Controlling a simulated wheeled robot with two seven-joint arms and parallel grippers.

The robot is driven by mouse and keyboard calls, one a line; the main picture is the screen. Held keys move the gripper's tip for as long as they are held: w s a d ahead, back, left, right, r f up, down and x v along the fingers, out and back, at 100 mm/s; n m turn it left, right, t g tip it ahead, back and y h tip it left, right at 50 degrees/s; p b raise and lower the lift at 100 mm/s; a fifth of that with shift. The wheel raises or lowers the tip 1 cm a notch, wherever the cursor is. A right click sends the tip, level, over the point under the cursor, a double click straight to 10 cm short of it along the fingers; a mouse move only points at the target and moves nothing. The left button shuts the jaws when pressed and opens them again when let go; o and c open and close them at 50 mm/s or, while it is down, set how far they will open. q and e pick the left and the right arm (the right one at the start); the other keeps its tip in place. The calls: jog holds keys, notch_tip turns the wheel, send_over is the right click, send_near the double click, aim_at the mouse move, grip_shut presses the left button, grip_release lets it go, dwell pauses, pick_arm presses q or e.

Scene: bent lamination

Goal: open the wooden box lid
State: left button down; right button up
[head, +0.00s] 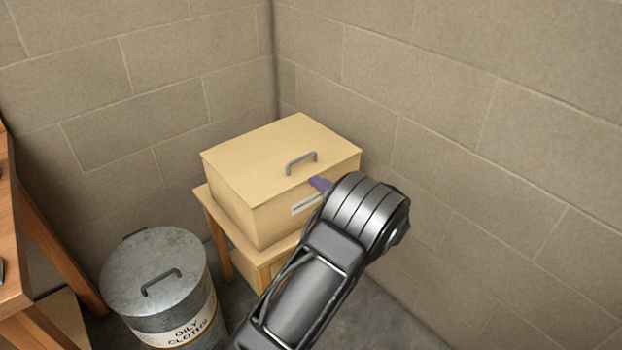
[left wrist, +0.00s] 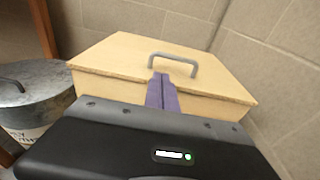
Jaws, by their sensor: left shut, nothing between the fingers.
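The wooden box (head: 240,200) sits on a small wooden stand in the room corner, with its lid (head: 265,150) closed. A grey handle (head: 301,162) stands on the lid near its front edge. My left gripper (head: 318,183) has purple fingers, shut and empty, just in front of the box near the lid's front edge, below the handle. In the left wrist view the fingers (left wrist: 161,92) point at the lid (left wrist: 130,55) just under the handle (left wrist: 173,58). I cannot tell whether they touch the box. The arm hides part of the box's front. My right gripper is not in view.
A metal bin (head: 150,270) labelled for oily cloths, with a lid and handle, stands left of the stand (head: 222,245). A wooden table (head: 12,220) is at the far left. Block walls (head: 440,110) rise close behind and right of the box.

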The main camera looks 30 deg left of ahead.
aim_at(298, 175)
pick_arm(q)
jog(key=x, duration=0.9)
jog(key=shift+a, duration=0.15)
